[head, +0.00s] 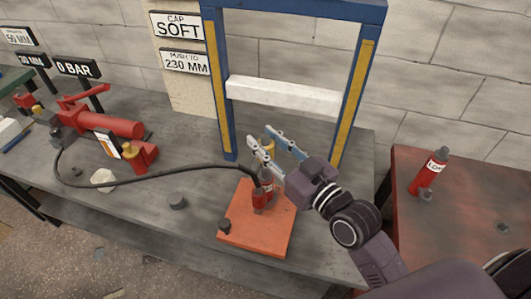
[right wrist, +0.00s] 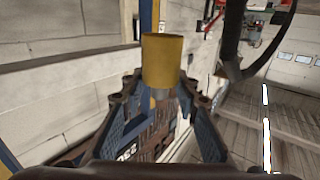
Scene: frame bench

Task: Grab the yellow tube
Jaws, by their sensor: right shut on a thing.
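A grey-brown end shows just below the yellow part. My left gripper is not in view.
The red cylinder stands on an orange plate (head: 243,227) and has a black hose (head: 80,184) to a red pump (head: 108,124). A blue frame (head: 213,75) with a white crossbar (head: 283,94) rises behind.

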